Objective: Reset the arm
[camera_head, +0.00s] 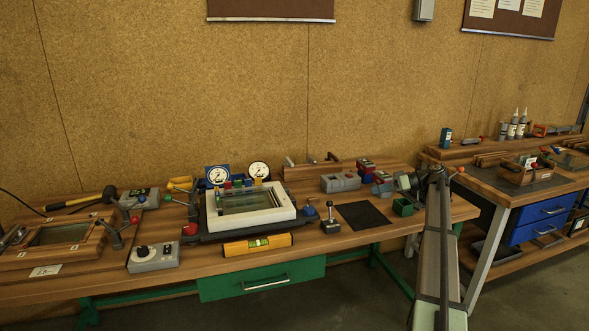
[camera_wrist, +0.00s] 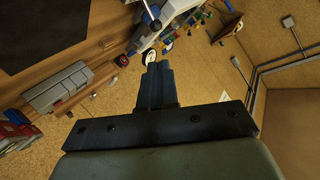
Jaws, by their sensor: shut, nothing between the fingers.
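My gripper (camera_wrist: 158,68) shows in the wrist view with its two dark fingers together and nothing between them. In the head view my arm rises from the lower right, and its dark end is over the right part of the near workbench (camera_head: 330,250). The fingers cannot be made out there. The white glass frame (camera_head: 285,212) sits on a dark base at the middle of the bench, well to the left of my arm's end. Its glass pane (camera_head: 248,202) lies inside the white border.
A yellow spirit level (camera_head: 257,245) lies in front of the frame. A joystick (camera_head: 330,217), a black mat (camera_head: 363,215) and a green box (camera_head: 403,207) are to its right. A grey control box (camera_head: 153,257) is at left. A second bench (camera_head: 500,185) stands at right.

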